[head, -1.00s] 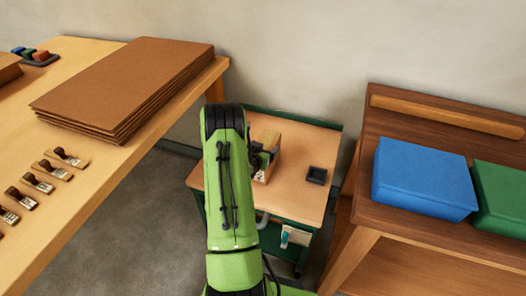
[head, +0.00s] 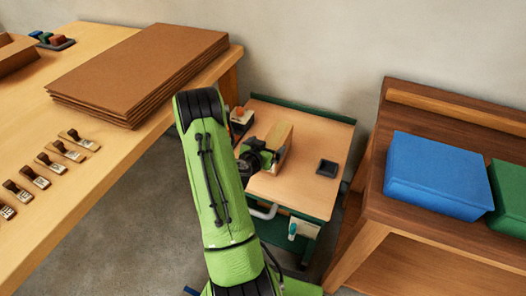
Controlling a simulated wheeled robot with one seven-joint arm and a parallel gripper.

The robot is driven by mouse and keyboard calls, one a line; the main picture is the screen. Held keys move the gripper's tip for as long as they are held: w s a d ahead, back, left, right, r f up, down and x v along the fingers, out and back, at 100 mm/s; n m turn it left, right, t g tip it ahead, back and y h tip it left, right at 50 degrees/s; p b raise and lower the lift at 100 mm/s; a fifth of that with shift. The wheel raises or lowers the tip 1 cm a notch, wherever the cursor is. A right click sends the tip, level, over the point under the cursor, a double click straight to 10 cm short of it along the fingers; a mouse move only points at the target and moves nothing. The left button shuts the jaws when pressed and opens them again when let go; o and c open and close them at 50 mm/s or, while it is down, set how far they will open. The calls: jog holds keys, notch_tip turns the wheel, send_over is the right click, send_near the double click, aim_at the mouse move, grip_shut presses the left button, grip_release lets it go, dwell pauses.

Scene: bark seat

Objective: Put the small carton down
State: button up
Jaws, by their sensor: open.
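The small carton (head: 281,146) is a tan box standing upright on the wooden top of a small green-edged cart (head: 312,190). My gripper (head: 262,158) is beside the carton's left side, low over the cart top. Its jaws are open, but the fingertips are partly hidden by my own green arm and are too small to tell whether they touch the carton.
A small dark square tray (head: 327,168) lies on the cart right of the carton. A dark item with an orange top (head: 241,117) stands at the cart's back left. A table with stacked cardboard (head: 145,70) is left; a bench with a blue box (head: 438,175) is right.

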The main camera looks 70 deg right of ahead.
jog(key=v, duration=0.4)
jog(key=shift+a+r, duration=0.1)
jog(key=w+a+r+n+t+y, duration=0.25)
jog(key=w+a+r, duration=0.25)
jog(key=a, duration=0.5)
jog(key=w+a+r+n+t+y, duration=0.15)
jog(key=w+a+r+y, duration=0.35)
jog(key=a, duration=0.5)
jog(key=s+a+r+n+t+y, duration=0.1)
jog(key=a+r+n+y, duration=0.1)
jog(key=a+n, duration=0.3)
jog(key=s+a+r+n+t+y, duration=0.1)
jog(key=s+a+r+n+y, duration=0.1)
jog(key=a+n, duration=0.3)
jog(key=s+a+r+n+y, duration=0.1)
jog(key=a+n, duration=0.4)
jog(key=a, duration=0.6)
notch_tip(320, 180, up, 3)
jog(key=shift+s+f+t+y, duration=0.25)
jog(key=shift+s+t+y, duration=0.15)
jog(key=shift+y, duration=0.15)
